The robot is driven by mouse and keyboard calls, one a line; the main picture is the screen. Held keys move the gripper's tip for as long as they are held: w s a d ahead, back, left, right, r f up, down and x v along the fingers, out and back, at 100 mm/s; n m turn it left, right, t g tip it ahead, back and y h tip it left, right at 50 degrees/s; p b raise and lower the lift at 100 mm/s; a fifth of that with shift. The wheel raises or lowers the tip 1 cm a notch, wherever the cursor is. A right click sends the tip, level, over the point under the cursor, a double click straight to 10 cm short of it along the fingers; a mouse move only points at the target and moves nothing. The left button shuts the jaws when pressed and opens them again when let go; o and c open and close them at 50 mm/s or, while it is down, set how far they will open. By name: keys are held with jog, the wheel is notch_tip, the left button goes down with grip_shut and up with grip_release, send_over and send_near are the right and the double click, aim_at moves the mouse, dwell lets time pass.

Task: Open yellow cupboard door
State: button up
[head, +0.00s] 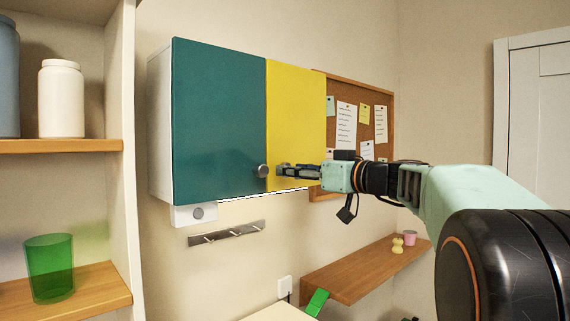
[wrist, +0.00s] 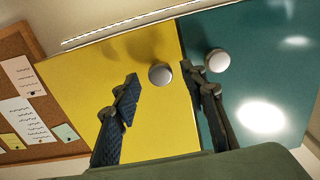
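The wall cupboard has a yellow door (head: 296,120) to the right of a teal door (head: 218,120), and both look shut. The yellow door's round knob (wrist: 160,74) shows in the wrist view near the edge beside the teal door. My gripper (head: 281,171) is at the lower left corner of the yellow door in the head view, where its fingers hide that knob. In the wrist view my gripper (wrist: 159,78) is open, with the yellow door's knob between the fingertips and gaps on both sides. I cannot tell how deep the knob sits between them.
The teal door's knob (head: 262,171) is close beside my gripper, just past one finger in the wrist view. A cork board (head: 380,100) with papers hangs to the right. A hook rail (head: 228,233) is below the cupboard. A wooden shelf (head: 350,278) is lower right.

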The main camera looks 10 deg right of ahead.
jog(key=shift+x, duration=0.95)
jog(key=shift+c, duration=0.4)
grip_shut()
